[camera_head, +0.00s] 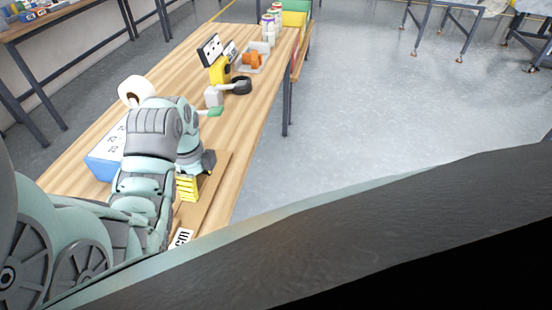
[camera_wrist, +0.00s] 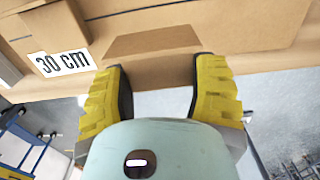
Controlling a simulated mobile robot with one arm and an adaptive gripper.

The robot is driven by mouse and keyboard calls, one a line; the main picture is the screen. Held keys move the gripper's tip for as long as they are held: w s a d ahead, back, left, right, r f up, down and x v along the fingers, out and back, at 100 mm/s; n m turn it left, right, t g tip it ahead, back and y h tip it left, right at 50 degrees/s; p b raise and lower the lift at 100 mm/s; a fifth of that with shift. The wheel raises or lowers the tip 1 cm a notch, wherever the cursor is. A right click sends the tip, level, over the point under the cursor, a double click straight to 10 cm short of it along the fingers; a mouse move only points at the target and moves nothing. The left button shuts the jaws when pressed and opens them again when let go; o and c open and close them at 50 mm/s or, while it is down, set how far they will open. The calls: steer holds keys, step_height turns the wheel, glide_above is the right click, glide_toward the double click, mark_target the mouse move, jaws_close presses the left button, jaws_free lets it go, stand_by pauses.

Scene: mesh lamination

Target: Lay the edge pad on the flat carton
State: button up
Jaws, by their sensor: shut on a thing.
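The edge pad (camera_wrist: 155,70) is a brown cardboard-coloured block between the two yellow fingers of my gripper (camera_wrist: 160,92) in the wrist view. My gripper is shut on it. In the head view my gripper (camera_head: 187,187) shows at the near end of the table, partly behind my arm, and I cannot make out the pad there. The flat carton (camera_head: 212,188) lies brown and flat on the table below my gripper. In the wrist view the carton (camera_wrist: 265,28) fills the upper part, behind the pad. I cannot tell whether the pad touches it.
A white "30 cm" label (camera_wrist: 61,63) shows beside the pad. A blue box (camera_head: 100,168) and a white roll (camera_head: 135,90) are left of my arm on the wooden table (camera_head: 165,72). Farther back stand a yellow device (camera_head: 217,72) and a tray (camera_head: 262,66) with orange items.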

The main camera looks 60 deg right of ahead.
steer(key=w+d+b, duration=0.2)
steer(key=w, duration=0.1)
steer(key=w+d, duration=0.1)
steer(key=shift+w+d+f+b, duration=0.2)
steer(key=shift+d+f+b, duration=0.1)
steer(key=shift+d+b, duration=0.1)
steer(key=shift+w+d+r, duration=0.1)
steer(key=shift+w+d, duration=0.15)
steer(key=shift+d, duration=0.05)
steer(key=shift+w+d+p, duration=0.3)
steer(key=shift+w+d, duration=0.2)
steer(key=shift+w, duration=0.1)
steer(key=shift+f, duration=0.25)
steer(key=shift+f+p, duration=0.45)
steer(key=shift+f, duration=1.25)
